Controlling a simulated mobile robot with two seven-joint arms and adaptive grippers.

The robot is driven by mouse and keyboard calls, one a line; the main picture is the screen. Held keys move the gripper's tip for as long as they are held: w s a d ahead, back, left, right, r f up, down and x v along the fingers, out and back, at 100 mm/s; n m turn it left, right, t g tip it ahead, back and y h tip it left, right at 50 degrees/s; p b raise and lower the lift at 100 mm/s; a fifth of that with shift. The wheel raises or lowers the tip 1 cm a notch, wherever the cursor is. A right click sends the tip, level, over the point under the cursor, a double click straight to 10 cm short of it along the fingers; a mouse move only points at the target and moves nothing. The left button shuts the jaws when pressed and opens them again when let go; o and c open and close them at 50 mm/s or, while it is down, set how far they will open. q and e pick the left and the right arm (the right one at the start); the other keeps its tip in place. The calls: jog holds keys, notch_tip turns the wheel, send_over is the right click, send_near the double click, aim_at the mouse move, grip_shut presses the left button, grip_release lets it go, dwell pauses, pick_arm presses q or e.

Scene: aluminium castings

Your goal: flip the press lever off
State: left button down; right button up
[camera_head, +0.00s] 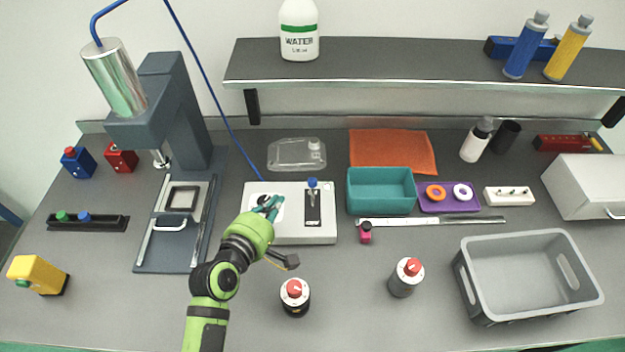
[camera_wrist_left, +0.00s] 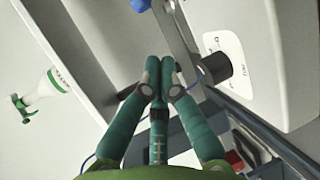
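The press control box (camera_head: 288,236) is a pale box on the bench. Its lever has a blue knob (camera_head: 312,182) and rises from a dark slotted plate (camera_head: 313,212) on the box's right half. My left gripper (camera_head: 270,205) is above the box's left half, left of the lever and apart from it, partly covering a round dial. In the left wrist view, the gripper's teal fingertips (camera_wrist_left: 158,72) are together with nothing visible between them. The blue knob (camera_wrist_left: 140,5) shows at the top edge there, and a black dial knob (camera_wrist_left: 216,66) is to the right. My right gripper is not in view.
The grey press (camera_head: 180,120) stands left of the box, with a blue hose running to the box. A teal bin (camera_head: 380,203) is close on the right. Two red-topped cylinders (camera_head: 295,296) (camera_head: 405,277) stand in front. A grey crate (camera_head: 530,305) is at front right.

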aim_at(313, 193)
pick_arm(q)
jog(key=shift+s+d+r+h, duration=0.1)
jog(key=shift+d+h, duration=0.05)
jog(key=shift+d, duration=0.2)
jog(key=shift+s+d+r+h, duration=0.1)
jog(key=shift+d+h, duration=0.05)
jog(key=shift+d, duration=0.2)
jog(key=shift+s, duration=0.1)
jog(key=shift+a, duration=0.2)
jog(key=shift+f, duration=0.1)
jog(key=shift+w+d, duration=0.15)
jog(key=shift+w, duration=0.1)
jog(key=shift+w+d, duration=0.2)
jog(key=shift+w, duration=0.15)
jog(key=x, duration=0.3)
jog(key=p+x, duration=0.1)
jog(key=x, duration=0.4)
jog(key=shift+w+d+f, duration=0.15)
jog(key=shift+w+f, duration=0.15)
jog(key=shift+f, duration=0.1)
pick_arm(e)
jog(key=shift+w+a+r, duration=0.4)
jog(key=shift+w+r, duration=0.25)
